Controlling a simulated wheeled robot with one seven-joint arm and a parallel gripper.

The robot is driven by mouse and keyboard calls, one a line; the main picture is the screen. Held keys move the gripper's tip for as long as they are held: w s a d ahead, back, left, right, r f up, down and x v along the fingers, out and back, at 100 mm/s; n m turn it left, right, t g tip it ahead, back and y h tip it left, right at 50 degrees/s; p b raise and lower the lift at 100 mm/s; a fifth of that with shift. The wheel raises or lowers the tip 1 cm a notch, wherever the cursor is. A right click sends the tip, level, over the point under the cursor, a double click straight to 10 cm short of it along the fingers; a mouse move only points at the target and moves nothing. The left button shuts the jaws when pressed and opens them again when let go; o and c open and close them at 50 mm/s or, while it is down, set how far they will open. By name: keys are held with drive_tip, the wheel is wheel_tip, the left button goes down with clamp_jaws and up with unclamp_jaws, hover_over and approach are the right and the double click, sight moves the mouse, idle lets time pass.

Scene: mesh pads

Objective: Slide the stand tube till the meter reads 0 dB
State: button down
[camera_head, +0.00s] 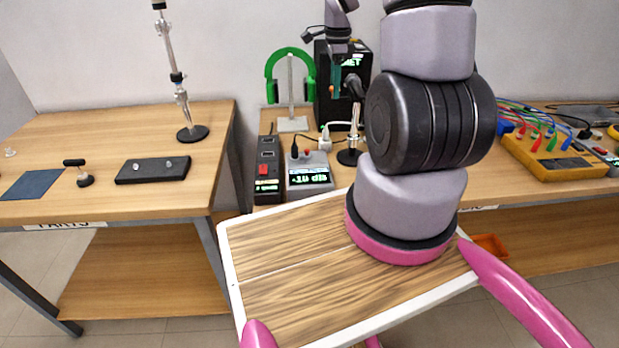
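A short chrome stand tube (354,122) rises from a round black base (348,158) on the back bench, with a black microphone-like head (355,87) at its top. A grey box with a lit green display (309,178) stands left of it, and a dark box with a small green display (267,186) stands beside that. I cannot read a dB value on either, nor tell which is the meter. My gripper (336,84) hangs from above, close to the stand's head and seen small. Its fingers are not clear, and I cannot tell whether it touches the stand.
A black cabinet with green lettering (325,105) and green headphones on a stand (290,62) are behind. A taller chrome stand (182,98) is on the left table (120,205). A yellow box with cables (555,160) is at right. My arm hides part of the bench.

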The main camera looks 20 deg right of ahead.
drive_tip(key=shift+f, duration=2.65)
drive_tip(key=shift+c, duration=2.1)
unclamp_jaws()
drive_tip(key=shift+r, duration=0.1)
